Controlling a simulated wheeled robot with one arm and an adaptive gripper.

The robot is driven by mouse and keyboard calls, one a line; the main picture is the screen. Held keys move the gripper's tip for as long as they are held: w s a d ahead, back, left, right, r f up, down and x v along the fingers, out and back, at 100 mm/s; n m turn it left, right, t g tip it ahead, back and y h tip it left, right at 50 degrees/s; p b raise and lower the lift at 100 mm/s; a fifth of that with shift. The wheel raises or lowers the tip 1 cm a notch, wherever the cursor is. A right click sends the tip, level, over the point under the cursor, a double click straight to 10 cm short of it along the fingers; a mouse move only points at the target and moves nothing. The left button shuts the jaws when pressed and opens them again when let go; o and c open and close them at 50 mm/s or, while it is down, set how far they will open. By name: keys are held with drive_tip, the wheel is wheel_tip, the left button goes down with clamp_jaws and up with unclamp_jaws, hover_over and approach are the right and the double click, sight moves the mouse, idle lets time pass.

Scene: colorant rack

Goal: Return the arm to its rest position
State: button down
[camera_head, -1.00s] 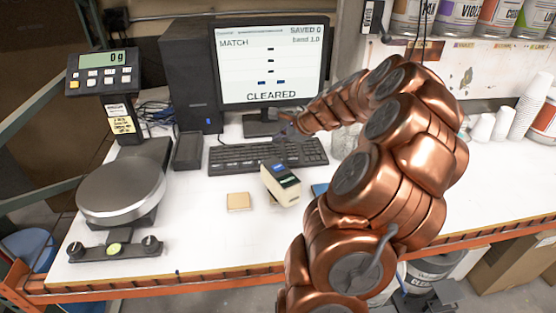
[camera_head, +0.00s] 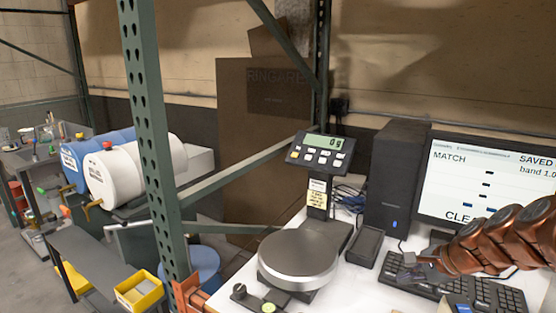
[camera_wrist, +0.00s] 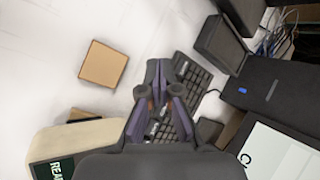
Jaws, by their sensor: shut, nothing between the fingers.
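My copper-coloured arm reaches in from the right edge of the head view, in front of the monitor's lower part. My gripper (camera_head: 418,260) shows small and dark at its end, over the keyboard (camera_head: 462,292). In the wrist view my gripper (camera_wrist: 157,75) is shut and empty, its fingertips together. The keyboard (camera_wrist: 192,85) lies beyond the fingers there. A tan square block (camera_wrist: 103,63) lies on the white table, apart from the fingers. A cream handheld device with a dark screen (camera_wrist: 75,143) is at lower left, close to my gripper.
A scale with a round grey plate (camera_head: 298,252) and a display reading 0 g (camera_head: 322,143) stands on the table. A black computer tower (camera_head: 395,180) and monitor (camera_head: 485,180) are behind. A green rack post (camera_head: 150,130) stands left. White table is bare around the block.

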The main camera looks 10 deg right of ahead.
drive_tip(key=s+a+n+g, duration=0.5)
drive_tip(key=s+a+n, duration=0.65)
drive_tip(key=a, duration=0.55)
drive_tip(key=s+f+n+g+h, duration=0.2)
drive_tip(key=s+n, duration=0.4)
drive_tip(key=s, duration=1.2)
drive_tip(key=shift+a+g+h, duration=0.45)
drive_tip(key=shift+g+h, duration=0.15)
drive_tip(key=shift+h, duration=0.2)
drive_tip(key=shift+s, duration=0.1)
